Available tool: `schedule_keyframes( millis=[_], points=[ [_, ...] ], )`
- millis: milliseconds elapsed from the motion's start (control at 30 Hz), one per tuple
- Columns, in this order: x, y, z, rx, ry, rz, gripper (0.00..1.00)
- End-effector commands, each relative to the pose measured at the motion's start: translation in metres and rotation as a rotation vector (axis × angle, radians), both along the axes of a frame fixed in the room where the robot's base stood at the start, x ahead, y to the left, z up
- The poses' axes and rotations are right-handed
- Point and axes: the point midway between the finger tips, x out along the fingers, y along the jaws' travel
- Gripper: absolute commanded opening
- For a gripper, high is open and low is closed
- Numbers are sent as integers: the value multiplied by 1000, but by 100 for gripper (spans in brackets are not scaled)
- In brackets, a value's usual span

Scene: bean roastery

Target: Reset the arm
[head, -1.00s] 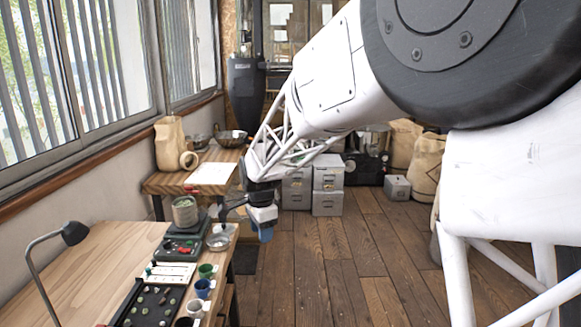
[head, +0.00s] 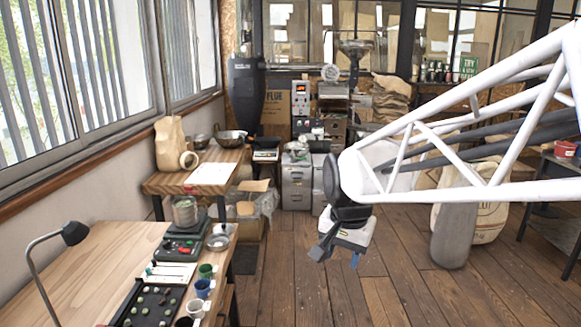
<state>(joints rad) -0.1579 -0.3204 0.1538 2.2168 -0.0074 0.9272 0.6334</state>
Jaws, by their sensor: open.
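My gripper (head: 340,257) hangs over the wooden floor in the head view, right of the benches and apart from them. Its jaws point downward and are open, with nothing seen between them. My white lattice arm reaches in from the right edge and hides part of the back of the room.
The near bench (head: 95,262) holds a lamp (head: 45,240), a glass jar (head: 186,211), a black tray (head: 150,306) and several cups. A second bench (head: 195,178) stands behind. Filing cabinets (head: 297,182) stand at the back. Sacks (head: 487,215) stand right. The middle floor is clear.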

Motion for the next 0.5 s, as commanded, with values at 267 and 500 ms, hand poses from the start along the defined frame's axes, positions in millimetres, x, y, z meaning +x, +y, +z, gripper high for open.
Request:
schedule_keyframes(
  millis=[267,500],
  points=[
    [-67,-36,0,-34,-29,147,46],
    [-124,-60,-8,-69,-50,276,46]
  ],
)
